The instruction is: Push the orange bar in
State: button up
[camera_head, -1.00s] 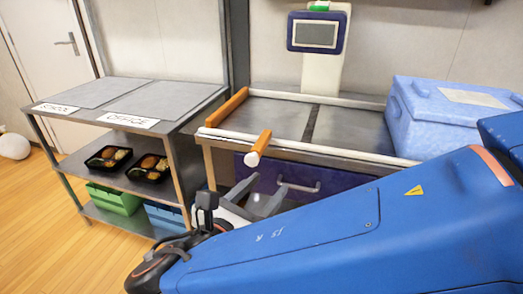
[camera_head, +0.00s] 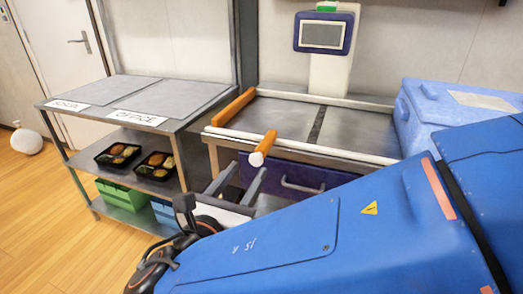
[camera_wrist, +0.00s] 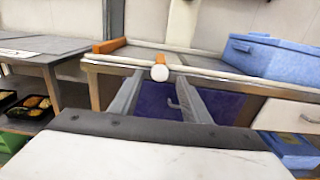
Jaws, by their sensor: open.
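An orange bar (camera_head: 266,142) with a white round end lies across the front rail of the grey worktop and sticks out toward me. In the wrist view its white end (camera_wrist: 159,73) faces me, with a little orange (camera_wrist: 159,58) behind it. My gripper (camera_head: 249,168) is open and empty, its two grey fingers pointing at the worktop front. In the wrist view the fingertips (camera_wrist: 158,80) stand apart on either side of the white end, slightly below it. I cannot tell how far short of it they are.
A second orange piece (camera_head: 234,106) runs along the worktop's left edge. A blue drawer (camera_head: 300,174) with a handle is below. A blue cooler box (camera_head: 425,115) stands right. A shelf (camera_head: 190,122) with SCHOOL and OFFICE labels and two food trays is left.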

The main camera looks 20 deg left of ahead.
aim_at(262, 147)
jog(key=w, duration=1)
jog(key=shift+w+d, duration=0.3)
jog(key=shift+d, duration=0.1)
